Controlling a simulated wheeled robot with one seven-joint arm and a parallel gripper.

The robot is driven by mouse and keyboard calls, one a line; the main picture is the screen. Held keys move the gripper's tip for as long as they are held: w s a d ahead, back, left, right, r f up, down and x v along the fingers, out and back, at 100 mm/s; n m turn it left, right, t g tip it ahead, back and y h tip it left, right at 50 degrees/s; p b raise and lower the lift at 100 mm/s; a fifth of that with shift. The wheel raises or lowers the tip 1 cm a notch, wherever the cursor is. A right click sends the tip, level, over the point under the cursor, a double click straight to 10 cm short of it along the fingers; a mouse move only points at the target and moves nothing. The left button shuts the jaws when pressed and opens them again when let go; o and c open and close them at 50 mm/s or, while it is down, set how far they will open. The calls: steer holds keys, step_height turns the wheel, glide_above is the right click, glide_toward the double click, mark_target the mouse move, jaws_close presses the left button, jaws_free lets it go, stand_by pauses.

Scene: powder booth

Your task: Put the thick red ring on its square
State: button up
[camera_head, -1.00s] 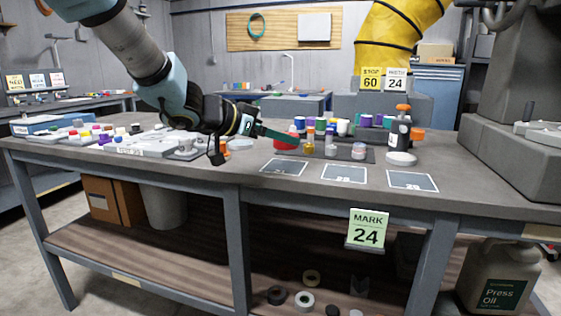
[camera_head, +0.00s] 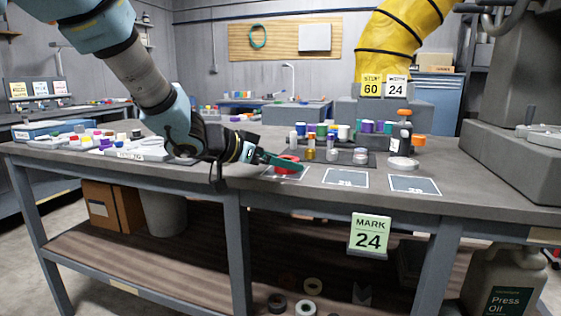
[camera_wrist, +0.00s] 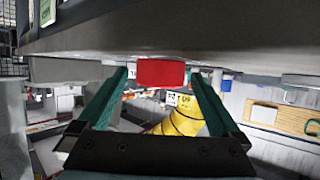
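The thick red ring (camera_head: 287,166) is at the left of three outlined squares, over the back part of the left square (camera_head: 292,177). My gripper (camera_head: 283,160) reaches in low from the left, with its green fingers around the ring. In the wrist view, which is upside down, the red ring (camera_wrist: 160,73) sits between the fingertips of my gripper (camera_wrist: 160,80). A narrow gap shows on each side of it, so the fingers look open. The ring looks close to or on the tabletop. The middle square (camera_head: 345,178) and right square (camera_head: 414,186) are empty.
A dark mat (camera_head: 345,155) with several small jars and cylinders lies behind the squares. A dark bottle with an orange cap (camera_head: 401,135) stands at its right. Light trays (camera_head: 140,150) of small parts lie to the left. The table's front edge is close to the squares.

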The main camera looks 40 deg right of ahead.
steer(key=s+p+v, duration=0.1)
steer(key=p+v, duration=0.1)
steer(key=v, duration=1)
steer(key=w+a+f+n+t+y, duration=0.45)
steer(key=w+a, duration=0.35)
steer(key=a, duration=0.2)
steer(key=w+a+f+n+t+y, duration=0.3)
steer(key=w+a+n+t, duration=0.25)
steer(key=w+a, duration=0.35)
steer(key=s+a+f+n+g+y, duration=0.1)
steer(key=s+a+f+n+y, duration=0.15)
steer(key=a, duration=0.35)
steer(key=s+a+f+n+g+y, duration=0.1)
steer(key=a+f+n+g+y, duration=0.1)
steer(key=a+f, duration=0.35)
steer(key=s+a+f+n+g+y, duration=0.1)
steer(key=s+a+f+n+g, duration=0.1)
steer(key=s+a, duration=0.5)
steer(key=s+n+g, duration=0.1)
steer(key=s+g, duration=0.1)
steer(key=s, duration=0.1)
steer(key=shift+f, duration=0.15)
steer(key=shift+s+a, duration=0.1)
steer(key=shift+s, duration=0.05)
